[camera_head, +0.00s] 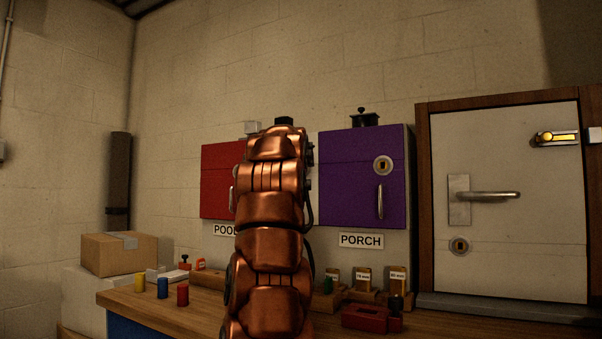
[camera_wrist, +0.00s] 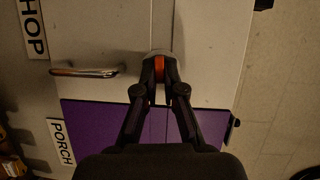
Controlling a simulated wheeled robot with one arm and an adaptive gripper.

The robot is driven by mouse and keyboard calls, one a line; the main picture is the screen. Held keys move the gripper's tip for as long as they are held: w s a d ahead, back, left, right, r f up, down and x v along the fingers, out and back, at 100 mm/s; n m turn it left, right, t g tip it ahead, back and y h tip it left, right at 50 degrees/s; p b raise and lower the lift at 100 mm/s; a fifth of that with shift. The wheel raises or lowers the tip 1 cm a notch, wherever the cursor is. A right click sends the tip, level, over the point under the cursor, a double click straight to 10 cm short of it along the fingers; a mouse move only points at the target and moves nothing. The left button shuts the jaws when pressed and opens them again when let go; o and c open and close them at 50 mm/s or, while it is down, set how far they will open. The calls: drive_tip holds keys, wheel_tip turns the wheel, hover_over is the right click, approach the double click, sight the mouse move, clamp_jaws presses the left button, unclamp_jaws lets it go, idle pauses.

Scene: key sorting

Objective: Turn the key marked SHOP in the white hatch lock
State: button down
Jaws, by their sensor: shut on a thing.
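In the wrist view, my gripper (camera_wrist: 159,72) is shut on an orange-red key (camera_wrist: 159,66), held at the light round lock (camera_wrist: 148,56) of the white hatch (camera_wrist: 205,50). The fingertips hide most of the lock. I cannot tell how deep the key is in it or which way it is turned, and no marking on the key is readable. A metal handle (camera_wrist: 86,72) and a SHOP label (camera_wrist: 34,28) show beside the hatch's lock. In the head view, my copper arm covers the white hatch, the key and the gripper.
The purple PORCH cabinet (camera_head: 350,185) adjoins right of my arm, the red POOL cabinet (camera_head: 218,180) left. Below is a wooden bench (camera_head: 215,305) with coloured cylinders and a red box (camera_head: 365,317). A white door (camera_head: 530,240) with a lever handle stands right.

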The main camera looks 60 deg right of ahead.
drive_tip(key=shift+f+m+b, duration=0.1)
drive_tip(key=shift+m+b, duration=0.2)
drive_tip(key=shift+m, duration=0.1)
drive_tip(key=c, duration=1.2)
unclamp_jaws()
drive_tip(key=shift+a, duration=0.15)
drive_tip(key=v, duration=1.1)
drive_tip(key=shift+s+a, duration=0.25)
